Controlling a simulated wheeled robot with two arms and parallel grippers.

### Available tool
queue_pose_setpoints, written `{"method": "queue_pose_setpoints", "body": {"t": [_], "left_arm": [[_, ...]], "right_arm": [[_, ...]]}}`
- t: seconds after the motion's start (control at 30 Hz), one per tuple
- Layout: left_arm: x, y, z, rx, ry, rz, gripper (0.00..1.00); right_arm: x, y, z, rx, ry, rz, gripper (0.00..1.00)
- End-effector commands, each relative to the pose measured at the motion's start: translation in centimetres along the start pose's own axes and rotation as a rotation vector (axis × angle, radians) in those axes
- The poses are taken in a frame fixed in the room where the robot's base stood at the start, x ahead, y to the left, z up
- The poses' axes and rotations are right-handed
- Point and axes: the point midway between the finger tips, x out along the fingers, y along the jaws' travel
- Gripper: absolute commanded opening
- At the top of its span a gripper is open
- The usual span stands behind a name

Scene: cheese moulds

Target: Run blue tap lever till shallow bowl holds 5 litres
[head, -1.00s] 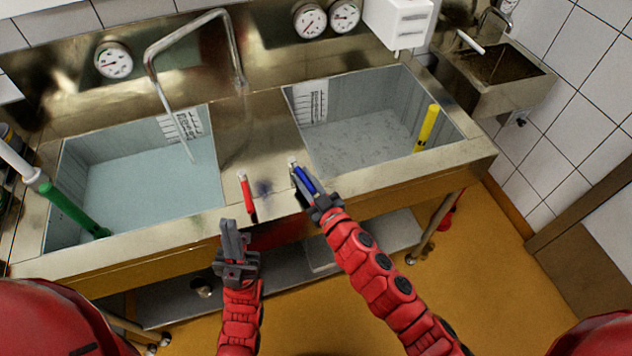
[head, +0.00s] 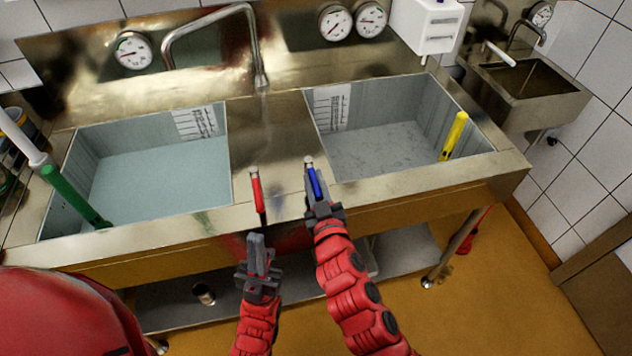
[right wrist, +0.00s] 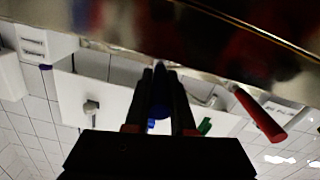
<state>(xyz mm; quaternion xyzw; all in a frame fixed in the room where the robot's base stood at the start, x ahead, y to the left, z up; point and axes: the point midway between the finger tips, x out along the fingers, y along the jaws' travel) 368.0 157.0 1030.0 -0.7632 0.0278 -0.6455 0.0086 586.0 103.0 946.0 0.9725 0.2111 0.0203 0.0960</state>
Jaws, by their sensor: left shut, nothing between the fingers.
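The blue tap lever (head: 314,183) stands at the sink's front edge, right of the red lever (head: 257,190). My right gripper (head: 318,200) is shut around the blue lever; in the right wrist view the blue lever (right wrist: 160,90) shows between its fingers. My left gripper (head: 258,250) is shut and empty, in front of and below the red lever. That basin has a smooth pale blue surface and a scale sheet (head: 195,122). I cannot tell which basin is the shallow bowl.
The right basin (head: 420,170) has a speckled grey floor, a scale sheet (head: 332,107) and a yellow upright (head: 454,137). A green-ended pipe (head: 75,195) stands in the left basin. Gauges (head: 133,51) line the back. A small sink (head: 525,85) is far right.

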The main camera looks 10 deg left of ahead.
Motion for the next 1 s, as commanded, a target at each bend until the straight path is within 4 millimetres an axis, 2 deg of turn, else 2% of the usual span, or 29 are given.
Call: {"method": "queue_pose_setpoints", "body": {"t": [0.03, 0.17, 0.43, 0.57, 0.73, 0.97, 1.0], "left_arm": [[0.0, 0.0, 0.0, 0.0, 0.0, 0.0, 0.0], [0.0, 0.0, 0.0, 0.0, 0.0, 0.0, 0.0], [0.0, 0.0, 0.0, 0.0, 0.0, 0.0, 0.0], [-0.3, 0.0, 0.1, 0.0, 0.0, 0.0, 0.0], [-1.0, 0.1, 0.2, 0.0, 0.0, 0.0, 0.0], [-2.6, 0.1, 0.4, 0.0, 0.0, 0.0, 0.0], [-1.4, 0.1, 0.2, 0.0, -0.001, 0.0, 0.0]], "right_arm": [[0.0, 0.0, 0.1, 0.0, -0.002, 0.001, 0.3], [0.0, 0.0, 0.1, 0.0, -0.001, 0.001, 0.52], [0.0, 0.0, 0.0, 0.0, 0.0, 0.0, 0.52], [-0.6, 0.0, 0.2, 0.0, 0.0, 0.0, 0.52], [-3.2, 0.0, 0.3, 0.002, 0.001, -0.001, 0.52], [-8.8, -0.1, 0.5, 0.002, 0.0, -0.003, 0.52], [-9.6, 0.0, -0.3, 0.004, -0.003, -0.004, 0.52]]}}
